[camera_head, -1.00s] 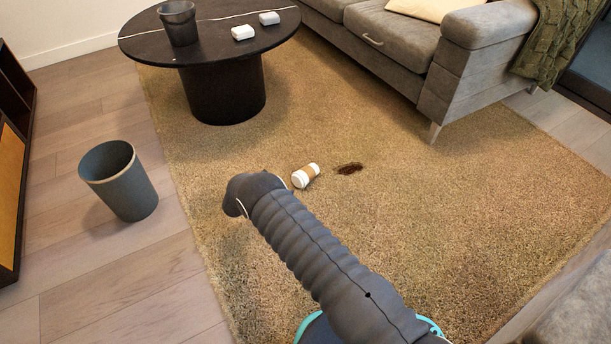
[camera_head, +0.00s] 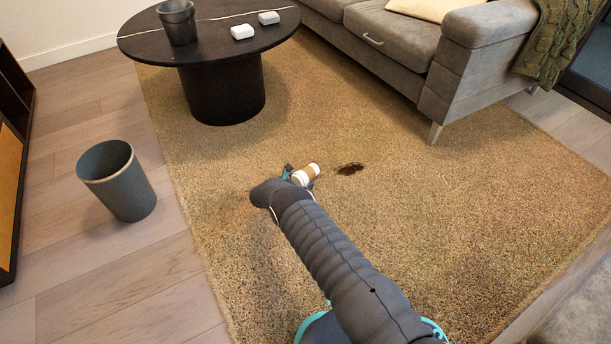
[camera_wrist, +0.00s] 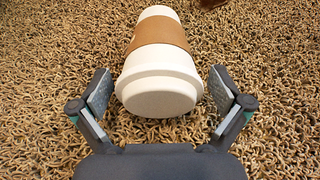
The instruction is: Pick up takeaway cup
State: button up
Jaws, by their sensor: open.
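The takeaway cup (camera_head: 306,174) is white with a brown sleeve and lies on its side on the tan shag rug. In the wrist view the cup (camera_wrist: 160,62) has its white lid toward me, and its far end points away. My gripper (camera_wrist: 158,88) is open, with one finger on each side of the lid end. Gaps show between both fingers and the cup. In the head view my gripper (camera_head: 298,176) is at the near left end of the cup, partly hidden by my arm.
A dark brown stain (camera_head: 350,169) lies on the rug (camera_head: 420,210) just right of the cup. A grey bin (camera_head: 122,182) stands on the wood floor at left. A black round table (camera_head: 222,90) and a grey sofa (camera_head: 455,75) stand behind.

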jog(key=shift+x, duration=0.85)
jog(key=c, duration=1)
jog(key=shift+r, duration=0.1)
